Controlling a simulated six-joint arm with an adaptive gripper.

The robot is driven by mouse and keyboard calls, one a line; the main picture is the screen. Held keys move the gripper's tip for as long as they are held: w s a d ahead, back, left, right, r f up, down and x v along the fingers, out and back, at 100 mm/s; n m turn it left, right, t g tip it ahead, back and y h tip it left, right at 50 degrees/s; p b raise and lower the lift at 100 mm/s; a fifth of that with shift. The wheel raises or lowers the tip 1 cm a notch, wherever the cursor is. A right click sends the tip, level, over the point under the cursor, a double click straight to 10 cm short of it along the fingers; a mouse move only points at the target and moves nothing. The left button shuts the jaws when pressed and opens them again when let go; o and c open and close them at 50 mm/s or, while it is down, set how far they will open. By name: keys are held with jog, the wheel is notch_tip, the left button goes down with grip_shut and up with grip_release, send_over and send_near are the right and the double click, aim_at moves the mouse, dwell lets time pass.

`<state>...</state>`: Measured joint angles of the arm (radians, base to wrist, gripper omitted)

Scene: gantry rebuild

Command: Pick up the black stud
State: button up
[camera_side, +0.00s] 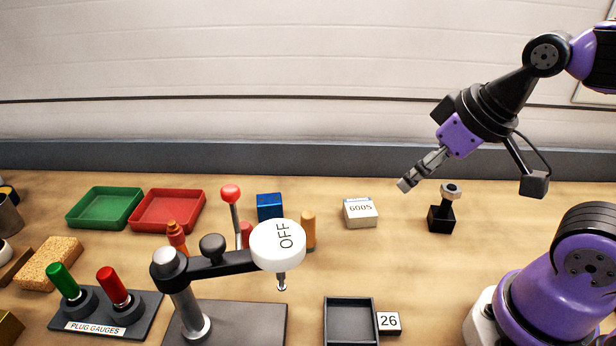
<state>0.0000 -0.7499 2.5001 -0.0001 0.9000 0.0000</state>
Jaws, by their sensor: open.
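A black upright piece (441,217) stands on the table at the right. It has a square block base, a short dark post and a round grey top with a dark centre. It is the closest match to the black stud, but I cannot tell whether the post is separate from the base.
A white box marked 6005 (360,212) stands left of the black piece. A dark tray (349,341) with a 26 tag (388,322) lies at the front. Red (168,228) and green (104,225) trays lie left.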

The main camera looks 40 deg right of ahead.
jog(key=w+d+m+g, duration=0.1)
jog(key=d+m+g, duration=0.15)
jog(key=d, duration=0.45)
jog(key=m+g, duration=0.2)
jog(key=g, duration=0.1)
send_over(444, 213)
jog(key=f, duration=0.2)
jog(key=shift+w+f, duration=0.25)
jog(key=shift+f, duration=0.15)
jog(key=f, duration=0.5)
jog(key=shift+s+d+f, duration=0.15)
jog(key=shift+d, duration=0.2)
notch_tip(444, 213, down, 5)
jog(key=shift+f, duration=0.2)
grip_shut()
